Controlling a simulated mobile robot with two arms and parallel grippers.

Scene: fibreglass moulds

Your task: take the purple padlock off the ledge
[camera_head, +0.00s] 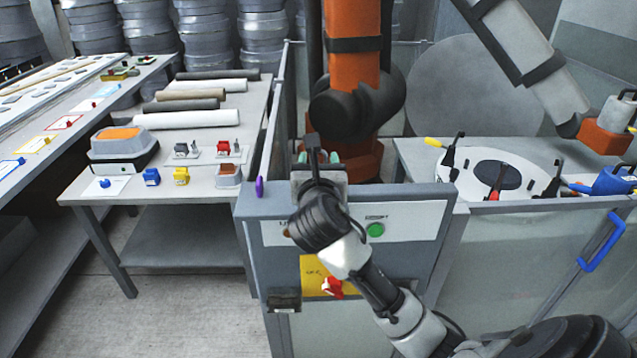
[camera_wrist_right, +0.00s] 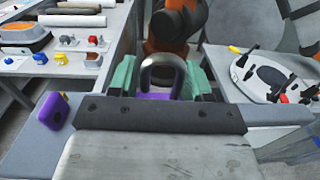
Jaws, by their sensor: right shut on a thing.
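The purple padlock (camera_wrist_right: 157,96) has a grey metal shackle (camera_wrist_right: 162,66) and shows in the right wrist view between the green fingers of my right gripper (camera_wrist_right: 161,80). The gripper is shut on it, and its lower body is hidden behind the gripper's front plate. In the head view my right gripper (camera_head: 318,159) is over the grey ledge (camera_head: 414,196) on top of the control panel, and its wrist hides the padlock. I cannot tell whether the padlock touches the ledge. My left gripper is out of view.
A purple tag-like piece (camera_head: 259,187) stands at the ledge's left end, near my gripper. A large orange robot arm (camera_head: 353,70) rises behind. The left table (camera_head: 178,215) holds rolls and small padlocks. A white round mould (camera_head: 466,184) lies at right.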

